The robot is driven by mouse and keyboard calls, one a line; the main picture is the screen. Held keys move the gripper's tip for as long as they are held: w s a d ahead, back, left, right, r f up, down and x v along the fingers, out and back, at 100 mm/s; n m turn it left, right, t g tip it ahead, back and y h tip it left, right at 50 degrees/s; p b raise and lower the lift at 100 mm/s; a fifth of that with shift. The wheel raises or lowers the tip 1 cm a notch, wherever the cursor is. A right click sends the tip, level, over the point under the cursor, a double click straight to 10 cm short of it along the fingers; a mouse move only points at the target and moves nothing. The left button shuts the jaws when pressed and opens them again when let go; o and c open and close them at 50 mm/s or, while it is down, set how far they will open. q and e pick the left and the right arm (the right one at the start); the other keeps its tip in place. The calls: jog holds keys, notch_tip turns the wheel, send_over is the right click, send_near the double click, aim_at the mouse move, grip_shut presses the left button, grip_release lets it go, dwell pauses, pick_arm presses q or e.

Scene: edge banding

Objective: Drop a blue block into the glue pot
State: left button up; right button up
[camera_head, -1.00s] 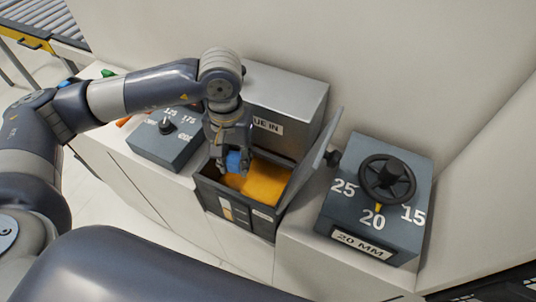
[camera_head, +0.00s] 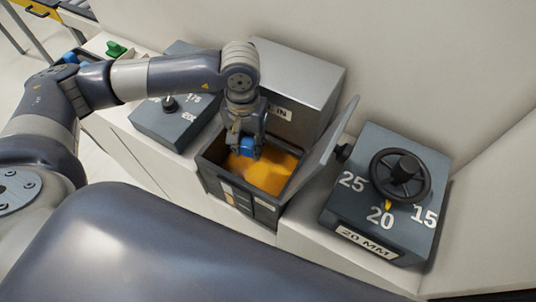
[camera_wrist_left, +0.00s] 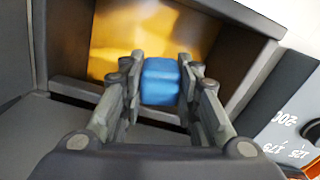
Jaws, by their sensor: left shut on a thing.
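A blue block (camera_head: 249,147) is held between the fingers of my left gripper (camera_head: 244,143). The block also shows in the left wrist view (camera_wrist_left: 160,81), with a finger of the left gripper (camera_wrist_left: 160,72) on each side. The glue pot (camera_head: 211,164) is a dark open box with orange-yellow glue (camera_head: 270,174) inside. The glue shows behind the block in the left wrist view (camera_wrist_left: 150,35). The block is over the pot's opening, toward its back left; its exact height above the glue is hard to tell. The pot's lid (camera_head: 331,140) stands open on the right. My right gripper is not in view.
A dial box (camera_head: 165,125) stands left of the pot, and a metal box (camera_head: 298,80) stands behind it. A handwheel unit (camera_head: 385,190) marked 25, 20 and 15 stands to the right. A green object (camera_head: 116,49) lies at the far left.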

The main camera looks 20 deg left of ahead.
pick_arm(q)
jog(key=shift+s, duration=0.15)
jog(key=o, duration=1.1)
jog(key=shift+o, duration=0.2)
jog(key=shift+r, duration=0.1)
notch_tip(320, 180, up, 12)
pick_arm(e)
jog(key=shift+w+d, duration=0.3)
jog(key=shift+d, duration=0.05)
